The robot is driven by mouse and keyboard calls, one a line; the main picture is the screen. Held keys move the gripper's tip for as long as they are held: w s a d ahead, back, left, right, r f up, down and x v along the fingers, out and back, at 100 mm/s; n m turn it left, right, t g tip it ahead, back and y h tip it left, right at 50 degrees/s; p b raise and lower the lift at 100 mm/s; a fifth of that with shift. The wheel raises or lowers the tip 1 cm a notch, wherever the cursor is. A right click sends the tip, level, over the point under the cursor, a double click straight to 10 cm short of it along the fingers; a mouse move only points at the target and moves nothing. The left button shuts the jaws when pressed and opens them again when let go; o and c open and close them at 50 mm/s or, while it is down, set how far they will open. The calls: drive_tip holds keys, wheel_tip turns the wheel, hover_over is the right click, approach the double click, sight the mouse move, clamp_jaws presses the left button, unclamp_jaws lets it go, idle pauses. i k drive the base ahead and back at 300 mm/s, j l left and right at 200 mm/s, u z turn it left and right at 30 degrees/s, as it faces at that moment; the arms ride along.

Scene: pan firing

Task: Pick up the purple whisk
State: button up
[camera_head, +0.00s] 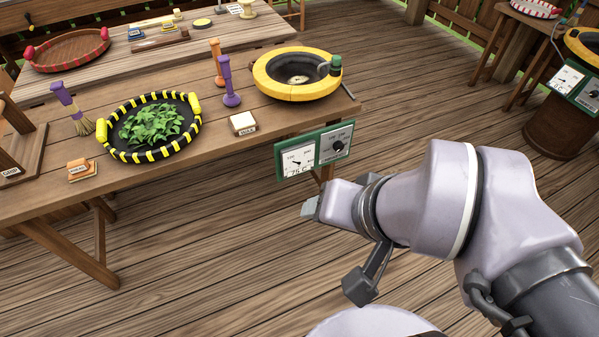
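A purple-handled whisk (65,97) with straw-coloured bristles stands near the left end of the wooden table (235,160), bristles down. It is just left of a black tray (115,147) with yellow and black stripes that holds green leaves. A second purple tool (229,88), shaped like a pestle, stands upright near the table's middle. My gripper (335,247) is in front of the table's right end, well away from both purple tools. Its two fingers are spread apart, with nothing between them.
An orange pestle-like tool (216,60) stands behind the purple one. A yellow-rimmed pan (297,74) sits at the table's right, above a green gauge panel (315,150). A small white block (242,123) and an orange block (80,166) lie near the front edge. A wooden rack stands far left.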

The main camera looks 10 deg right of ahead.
sight(84, 125)
drive_tip(key=u, duration=1.35)
